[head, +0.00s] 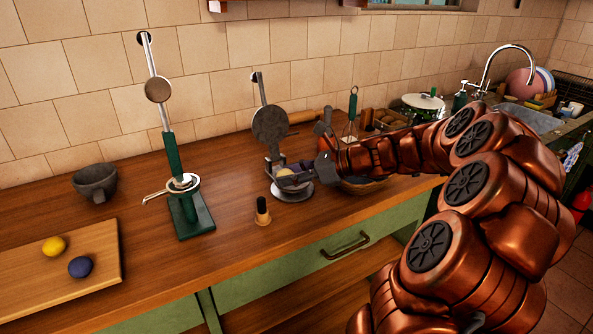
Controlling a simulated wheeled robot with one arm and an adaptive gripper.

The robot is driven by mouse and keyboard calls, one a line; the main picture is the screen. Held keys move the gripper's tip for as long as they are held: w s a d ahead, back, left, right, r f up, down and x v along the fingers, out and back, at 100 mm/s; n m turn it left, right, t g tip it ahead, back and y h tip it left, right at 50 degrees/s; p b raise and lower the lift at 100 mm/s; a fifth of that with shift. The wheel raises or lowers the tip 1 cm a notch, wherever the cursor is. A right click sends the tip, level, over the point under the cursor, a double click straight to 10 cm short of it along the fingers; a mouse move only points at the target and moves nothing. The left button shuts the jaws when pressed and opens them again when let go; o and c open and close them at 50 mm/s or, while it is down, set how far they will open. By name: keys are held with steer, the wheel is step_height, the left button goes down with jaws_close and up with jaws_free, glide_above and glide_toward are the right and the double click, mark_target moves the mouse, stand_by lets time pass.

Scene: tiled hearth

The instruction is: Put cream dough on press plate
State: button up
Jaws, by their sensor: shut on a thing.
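A grey metal press stands on the counter, its round lid (270,128) raised upright. Its round base plate (297,195) lies below, partly covered by my gripper. My gripper (287,170) reaches in from the right, low over the plate. It is shut on the cream dough (286,173), a small pale ball mostly hidden between the fingers. I cannot tell whether the dough touches the plate.
A green juicer stand (189,210) is to the left, and a small dark-topped peg (263,212) stands in front of the press. A board (60,280) holds yellow (53,246) and blue (81,267) balls. A grey bowl (96,183) stands behind. Utensils crowd the right.

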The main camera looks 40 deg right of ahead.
steer(key=w+d, duration=0.3)
steer(key=w, duration=0.1)
steer(key=w+d, duration=0.1)
steer(key=d, duration=0.1)
steer(key=shift+w+d+f+p, duration=0.35)
steer(key=shift+w, duration=0.05)
steer(key=shift+f, duration=1.75)
steer(key=shift+f, duration=0.1)
steer(key=o, duration=1.1)
